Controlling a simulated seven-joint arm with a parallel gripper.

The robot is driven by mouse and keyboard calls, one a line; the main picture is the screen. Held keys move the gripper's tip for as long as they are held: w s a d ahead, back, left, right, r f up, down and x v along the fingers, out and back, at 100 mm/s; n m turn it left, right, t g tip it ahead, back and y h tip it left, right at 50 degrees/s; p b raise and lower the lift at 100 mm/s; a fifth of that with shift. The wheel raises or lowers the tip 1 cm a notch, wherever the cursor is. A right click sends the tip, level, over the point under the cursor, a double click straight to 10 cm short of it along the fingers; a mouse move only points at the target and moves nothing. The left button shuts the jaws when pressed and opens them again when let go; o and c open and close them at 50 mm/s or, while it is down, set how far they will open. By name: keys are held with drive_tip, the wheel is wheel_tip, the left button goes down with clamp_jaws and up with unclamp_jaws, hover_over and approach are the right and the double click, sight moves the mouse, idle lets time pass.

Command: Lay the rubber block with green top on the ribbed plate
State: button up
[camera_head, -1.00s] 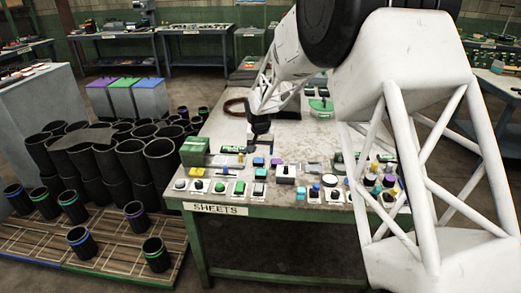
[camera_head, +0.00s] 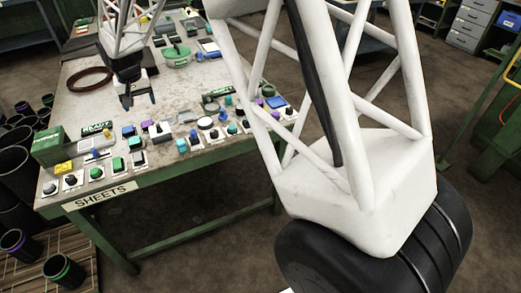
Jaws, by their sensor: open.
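My gripper (camera_head: 139,99) is at the upper left, above the worktable, with its dark fingers apart and pointing down. I see nothing between the fingers. Several small blocks stand in rows along the table's front, behind and above the SHEETS label. Among them are a green-topped piece (camera_head: 118,164) and another green-topped piece (camera_head: 96,173), both nearer the front edge than my gripper. I cannot tell which is the rubber block.
The worktable (camera_head: 85,116) has bare surface around my gripper. A dark ring (camera_head: 90,80) lies left of it, and a green box (camera_head: 47,147) stands at the left front corner. Black sleeves (camera_head: 62,271) stand on slatted boards at lower left.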

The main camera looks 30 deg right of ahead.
drive_tip(key=s+d+r, duration=0.5)
drive_tip(key=s+d, duration=0.2)
drive_tip(key=s, duration=0.4)
drive_tip(key=s+d+r, duration=0.6)
drive_tip(key=s, duration=0.4)
drive_tip(key=s+d, duration=0.3)
drive_tip(key=s, duration=0.9)
drive_tip(key=s+d+f+t, duration=0.1)
drive_tip(key=s+d, duration=0.3)
drive_tip(key=s, duration=0.8)
drive_tip(key=shift+d+f, duration=0.2)
drive_tip(key=shift+f, duration=0.05)
